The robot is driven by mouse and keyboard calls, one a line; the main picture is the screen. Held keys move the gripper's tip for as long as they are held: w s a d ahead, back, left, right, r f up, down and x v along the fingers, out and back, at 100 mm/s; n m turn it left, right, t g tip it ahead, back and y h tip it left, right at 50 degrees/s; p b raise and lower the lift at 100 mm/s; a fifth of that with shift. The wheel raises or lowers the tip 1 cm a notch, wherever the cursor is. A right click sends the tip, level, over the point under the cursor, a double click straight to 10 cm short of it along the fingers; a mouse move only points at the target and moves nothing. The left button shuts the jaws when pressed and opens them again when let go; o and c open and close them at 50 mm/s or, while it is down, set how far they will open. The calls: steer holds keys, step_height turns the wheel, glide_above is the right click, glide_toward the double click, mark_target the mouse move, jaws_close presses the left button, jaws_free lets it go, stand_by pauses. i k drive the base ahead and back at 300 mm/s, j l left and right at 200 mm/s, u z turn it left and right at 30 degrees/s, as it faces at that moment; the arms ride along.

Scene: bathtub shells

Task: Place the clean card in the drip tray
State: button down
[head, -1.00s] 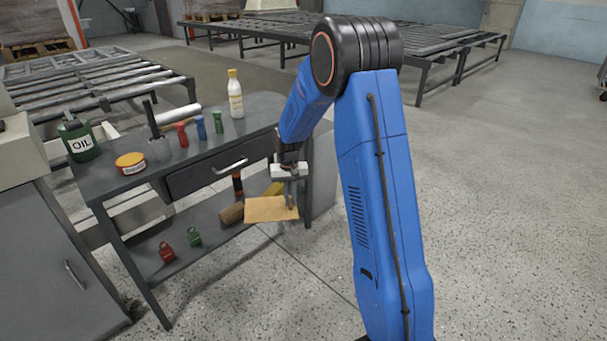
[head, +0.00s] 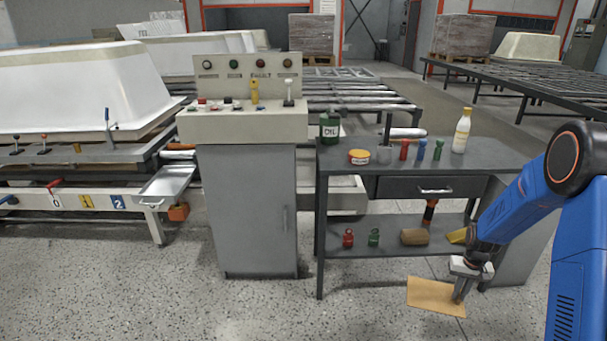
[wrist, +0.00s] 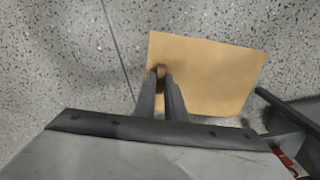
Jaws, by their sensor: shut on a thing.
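The clean card is a plain tan sheet (head: 436,297), held low over the floor in front of the workbench. My gripper (head: 459,297) is shut on the card near its edge. In the wrist view the fingers (wrist: 160,72) pinch the card (wrist: 212,75) at its left side, and most of it sticks out to the right. The drip tray (head: 167,186) is a shallow silver metal tray at the left, beside the grey control cabinet and below the tub line. Its inside looks empty.
The control cabinet (head: 247,210) stands between bench and tray. The floor in front is clear.

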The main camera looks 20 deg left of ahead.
mark_target(169, 184)
steer(key=k+u, duration=0.15)
steer(key=u, duration=2.5)
steer(key=i+l+u, duration=0.1)
steer(key=i+u, duration=0.3)
steer(key=i+l+u, duration=0.35)
steer(key=i, duration=0.15)
steer(key=i+l, duration=0.15)
steer(key=i, duration=0.6)
steer(key=i+l, duration=0.1)
steer(key=i, duration=2.05)
steer(key=i+z, duration=0.2)
steer(key=z, duration=0.15)
steer(key=i+z, duration=0.15)
steer(key=z, duration=0.2)
steer(key=i+j+z, duration=0.15)
steer(key=z, duration=1.95)
